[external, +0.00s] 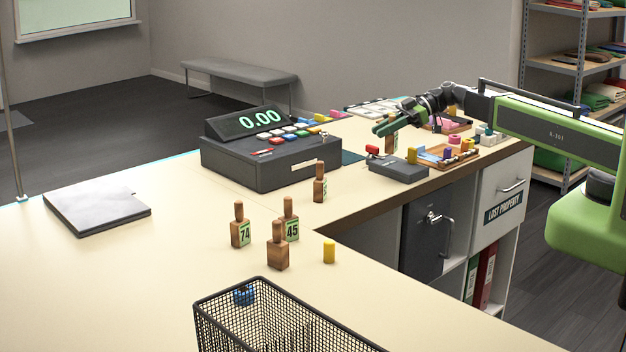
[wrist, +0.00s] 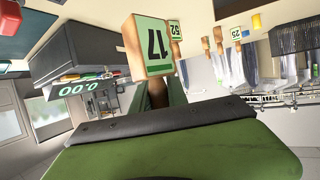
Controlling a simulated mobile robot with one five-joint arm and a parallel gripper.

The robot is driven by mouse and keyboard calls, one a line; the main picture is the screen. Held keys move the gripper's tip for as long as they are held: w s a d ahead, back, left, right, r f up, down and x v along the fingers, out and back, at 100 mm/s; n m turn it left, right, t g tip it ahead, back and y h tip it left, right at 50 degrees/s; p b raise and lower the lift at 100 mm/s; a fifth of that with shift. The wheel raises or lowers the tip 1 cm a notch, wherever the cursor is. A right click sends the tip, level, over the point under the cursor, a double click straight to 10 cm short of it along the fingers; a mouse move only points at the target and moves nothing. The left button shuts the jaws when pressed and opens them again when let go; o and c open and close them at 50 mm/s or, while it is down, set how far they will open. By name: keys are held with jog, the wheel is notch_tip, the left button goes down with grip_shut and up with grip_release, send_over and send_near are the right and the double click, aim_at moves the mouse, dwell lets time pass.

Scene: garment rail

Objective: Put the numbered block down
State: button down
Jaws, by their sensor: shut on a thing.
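My gripper (external: 384,128) is at the far right part of the counter, shut on a wooden numbered block (external: 391,144). In the external view the block hangs upright below the green fingers, partly hidden. Whether its base touches the counter I cannot tell. In the wrist view the block (wrist: 153,47) appears upside down, its pale green label facing the camera.
Several peg-topped blocks stand on the counter, including block 74 (external: 240,233) and block 45 (external: 291,228). A cash register (external: 262,160) stands left of my gripper. A small grey box (external: 398,168) and a wooden tray (external: 460,158) are close by. A wire basket (external: 270,320) is in front.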

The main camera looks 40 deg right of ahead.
jog(key=w+a+f+b, duration=0.1)
jog(key=a+f+b, duration=0.1)
jog(key=f, duration=0.1)
jog(key=a+f+b, duration=0.3)
jog(key=w+a+f+b, duration=0.1)
jog(key=a+f+b, duration=0.2)
jog(key=shift+w+f, duration=0.3)
jog(key=shift+r, duration=0.2)
jog(key=shift+f, duration=0.1)
jog(key=c, duration=1.3)
grip_release()
